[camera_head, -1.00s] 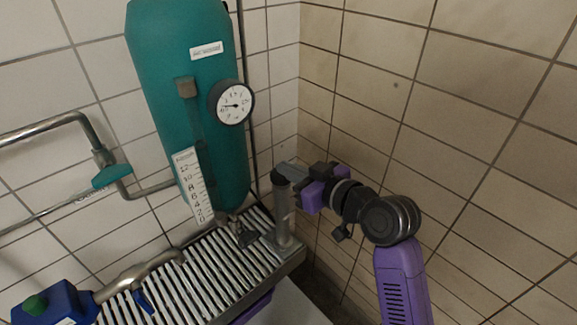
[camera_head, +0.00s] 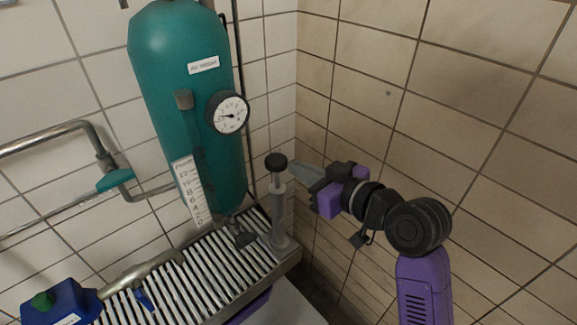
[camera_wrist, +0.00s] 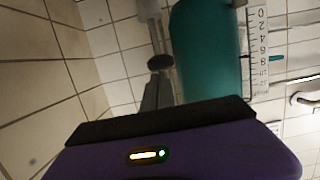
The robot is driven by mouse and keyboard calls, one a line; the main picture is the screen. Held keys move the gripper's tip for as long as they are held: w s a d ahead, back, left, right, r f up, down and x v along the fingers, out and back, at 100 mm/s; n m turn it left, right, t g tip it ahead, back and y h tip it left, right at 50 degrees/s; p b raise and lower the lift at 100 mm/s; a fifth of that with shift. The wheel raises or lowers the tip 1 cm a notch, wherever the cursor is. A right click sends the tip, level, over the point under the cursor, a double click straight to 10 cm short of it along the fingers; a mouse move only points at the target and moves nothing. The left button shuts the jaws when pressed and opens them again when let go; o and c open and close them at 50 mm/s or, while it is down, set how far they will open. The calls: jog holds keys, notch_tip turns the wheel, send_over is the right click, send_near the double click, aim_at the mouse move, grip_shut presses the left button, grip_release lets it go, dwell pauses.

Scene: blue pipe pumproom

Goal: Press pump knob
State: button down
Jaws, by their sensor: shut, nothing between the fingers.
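The pump knob (camera_head: 276,161) is a round black cap on top of a thin rod that rises from an upright grey metal pump cylinder (camera_head: 279,215) on the slatted bench. My gripper (camera_head: 294,169) is shut and empty, with its grey fingertips just right of the knob and at about its height. I cannot tell whether the tips touch the knob. In the wrist view the knob (camera_wrist: 160,62) shows as a dark disc just beyond the tips of my shut fingers (camera_wrist: 154,85).
A teal tank (camera_head: 185,100) with a round gauge (camera_head: 228,112) and a number scale (camera_head: 190,192) stands left of the pump. The slatted bench (camera_head: 215,268) holds pipes and a blue box (camera_head: 60,303). A tiled wall (camera_head: 450,110) rises on the right.

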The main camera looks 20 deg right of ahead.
jog(key=shift+v, duration=2.25)
jog(key=shift+w+r, duration=0.1)
jog(key=shift+r, duration=0.05)
jog(key=r+p, duration=0.1)
jog(key=r, duration=0.1)
jog(key=r+p, duration=0.1)
jog(key=p, duration=0.1)
jog(key=r+p, duration=0.1)
jog(key=r, duration=0.1)
jog(key=shift+s+a+r, duration=0.1)
jog(key=shift+s+r, duration=0.2)
jog(key=shift+s, duration=0.05)
jog(key=p, duration=0.2)
send_over(275, 162)
jog(key=s+d, duration=0.2)
notch_tip(275, 162, down, 2)
jog(key=shift+w+a+f+p, duration=0.15)
jog(key=shift+f+p, duration=0.15)
jog(key=shift+f, duration=0.85)
jog(key=shift+w+a+f+p, duration=0.15)
jog(key=shift+f+p, duration=0.1)
jog(key=shift+f, duration=0.85)
